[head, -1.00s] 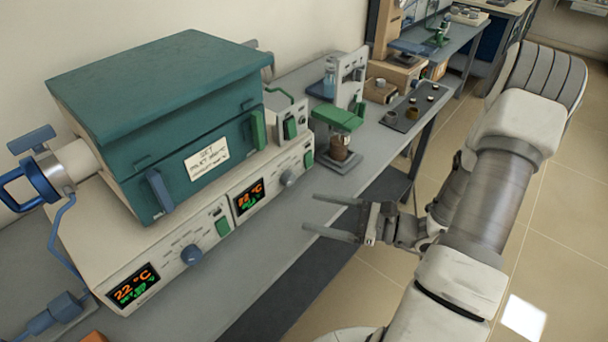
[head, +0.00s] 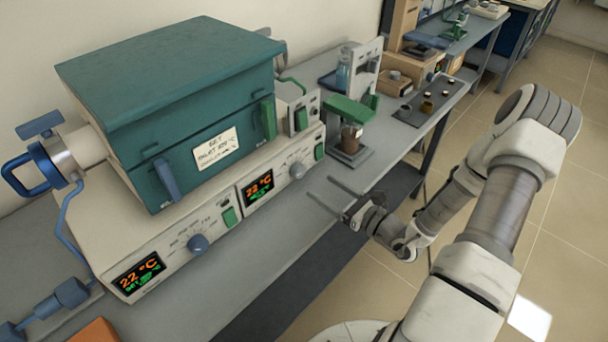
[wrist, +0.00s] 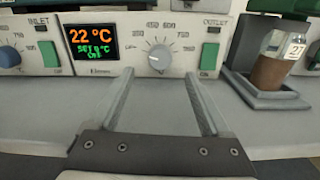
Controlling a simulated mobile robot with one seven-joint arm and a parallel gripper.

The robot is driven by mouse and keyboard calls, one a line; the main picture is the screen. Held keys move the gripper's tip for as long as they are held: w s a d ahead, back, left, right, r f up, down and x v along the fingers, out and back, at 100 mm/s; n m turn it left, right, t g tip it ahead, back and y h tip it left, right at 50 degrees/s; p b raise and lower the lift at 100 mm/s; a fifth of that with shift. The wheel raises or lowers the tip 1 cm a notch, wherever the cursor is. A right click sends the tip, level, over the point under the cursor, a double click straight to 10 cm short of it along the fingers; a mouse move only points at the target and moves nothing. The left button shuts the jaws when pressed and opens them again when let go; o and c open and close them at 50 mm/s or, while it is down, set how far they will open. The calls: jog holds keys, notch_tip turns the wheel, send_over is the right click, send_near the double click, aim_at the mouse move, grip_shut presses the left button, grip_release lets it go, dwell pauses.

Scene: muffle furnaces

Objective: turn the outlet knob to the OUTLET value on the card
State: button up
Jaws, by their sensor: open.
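The outlet knob (head: 297,170) is grey and sits on the right half of the furnace's front panel; it also shows in the wrist view (wrist: 159,58), beside the OUTLET label. The outlet display (head: 258,188) reads 22 °C with a green set line below. The card (head: 216,147) is on the front of the teal furnace; its writing is too small to read surely. My gripper (head: 319,189) is open and empty, in front of the panel. In the wrist view its two fingers (wrist: 160,100) point toward the knob, one on each side, apart from it.
A blue inlet knob (head: 197,243) and its display (head: 138,272) are on the panel's left half. A green switch (head: 319,152) is right of the outlet knob. A stand with a brown jar (head: 350,140) is further right. The bench front is clear.

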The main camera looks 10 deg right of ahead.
aim_at(302, 172)
jog(key=x, duration=0.8)
jog(key=shift+b, duration=0.3)
jog(key=shift+c, duration=0.3)
grip_shut()
